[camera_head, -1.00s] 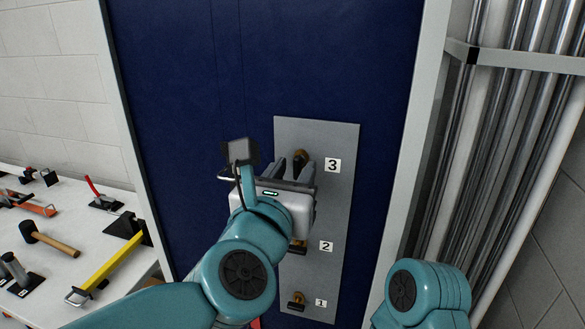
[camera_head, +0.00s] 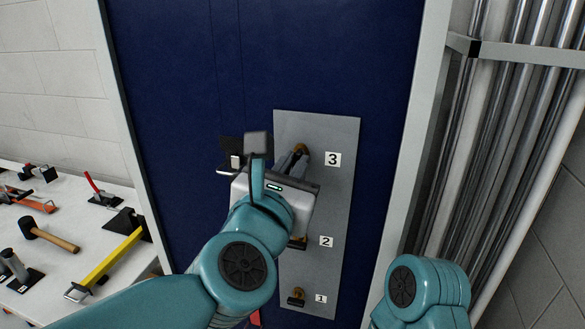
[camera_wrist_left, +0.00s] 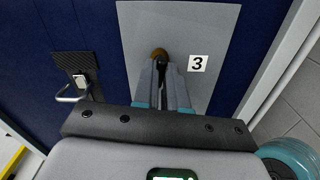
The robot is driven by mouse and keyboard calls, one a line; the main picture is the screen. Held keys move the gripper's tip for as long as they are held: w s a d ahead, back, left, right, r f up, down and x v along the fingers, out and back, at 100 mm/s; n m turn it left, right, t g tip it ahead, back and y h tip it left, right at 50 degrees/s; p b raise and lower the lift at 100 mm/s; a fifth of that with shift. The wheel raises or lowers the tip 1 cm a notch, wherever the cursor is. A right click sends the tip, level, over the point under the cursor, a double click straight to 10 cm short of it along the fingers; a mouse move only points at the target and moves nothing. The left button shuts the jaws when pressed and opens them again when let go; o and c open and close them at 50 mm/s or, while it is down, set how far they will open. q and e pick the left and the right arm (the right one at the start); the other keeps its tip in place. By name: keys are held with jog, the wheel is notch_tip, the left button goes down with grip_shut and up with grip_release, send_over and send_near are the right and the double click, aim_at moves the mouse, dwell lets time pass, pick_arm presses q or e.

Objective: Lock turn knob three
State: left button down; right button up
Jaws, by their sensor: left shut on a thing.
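Turn knob three (camera_head: 301,149) is a brass knob with a dark handle, on a grey plate (camera_head: 345,200) fixed to the blue door, beside the label 3. In the left wrist view the knob (camera_wrist_left: 159,54) shows at the tips of my left gripper (camera_wrist_left: 162,72). My left gripper (camera_head: 296,160) is shut on the dark knob handle, and its fingers hide most of the handle. Turn knob two (camera_head: 298,242) and turn knob one (camera_head: 297,296) sit lower on the plate. My right arm shows at the lower right, but its gripper is out of view.
A door handle on a black patterned plate (camera_wrist_left: 72,72) is left of the grey plate, close to my left wrist. A white table (camera_head: 60,255) with a hammer (camera_head: 48,236) and other tools stands at the left. Metal pipes (camera_head: 500,120) stand at the right.

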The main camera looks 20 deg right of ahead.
pick_arm(q)
jog(key=shift+d+f+m+p, duration=0.1)
jog(key=shift+m+p, duration=0.25)
jog(key=shift+m, duration=3.6)
jog(key=shift+f+m+p, duration=0.1)
jog(key=shift+m+p, duration=0.2)
jog(key=shift+m, duration=3.65)
jog(key=c, duration=1.2)
grip_release()
jog(key=shift+s, duration=0.1)
jog(key=b+v, duration=0.1)
jog(key=v, duration=1.5)
jog(key=shift+s, duration=0.1)
